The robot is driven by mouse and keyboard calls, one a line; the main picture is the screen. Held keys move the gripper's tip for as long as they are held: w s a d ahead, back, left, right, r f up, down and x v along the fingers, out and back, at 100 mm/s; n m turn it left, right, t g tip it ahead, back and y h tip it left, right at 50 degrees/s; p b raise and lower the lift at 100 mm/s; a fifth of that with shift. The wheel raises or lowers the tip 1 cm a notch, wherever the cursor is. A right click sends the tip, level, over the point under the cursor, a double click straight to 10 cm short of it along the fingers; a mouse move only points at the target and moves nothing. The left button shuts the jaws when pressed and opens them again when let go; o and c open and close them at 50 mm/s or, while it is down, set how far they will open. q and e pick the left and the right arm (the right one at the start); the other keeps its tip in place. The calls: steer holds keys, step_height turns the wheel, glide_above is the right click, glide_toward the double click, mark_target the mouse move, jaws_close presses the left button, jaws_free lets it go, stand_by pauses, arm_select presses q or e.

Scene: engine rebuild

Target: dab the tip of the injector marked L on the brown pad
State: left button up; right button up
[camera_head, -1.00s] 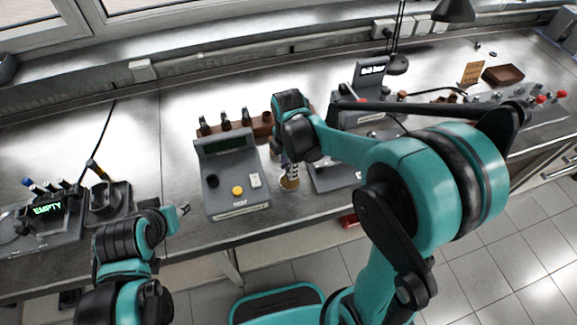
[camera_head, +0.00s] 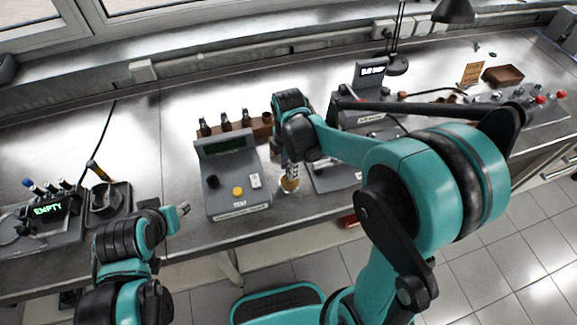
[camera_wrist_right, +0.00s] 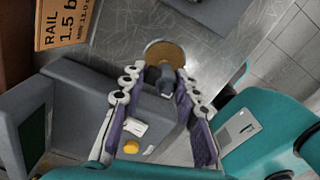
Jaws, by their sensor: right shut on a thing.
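My right gripper (camera_head: 289,170) points down in front of the right side of the grey tester box. In the right wrist view its fingers (camera_wrist_right: 160,98) are shut on a dark injector (camera_wrist_right: 158,76), whose marking I cannot read. The round brown pad (camera_wrist_right: 166,53) lies just beyond the injector's end. In the head view the pad (camera_head: 289,186) is right below the fingers. Whether the tip touches it cannot be told. My left gripper (camera_head: 185,209) hangs near the bench's front edge, away from the pad, its jaws too small to judge.
A brown rack (camera_head: 259,130) with several dark injectors stands behind the grey tester box (camera_head: 228,193). An orange card (camera_wrist_right: 66,22) reads "RAIL 1.5 b...". A device reading "EMPTY" (camera_head: 47,210) is at the left.

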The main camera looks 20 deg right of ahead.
steer(key=shift+r+p, duration=2.3)
steer(key=shift+r, duration=1)
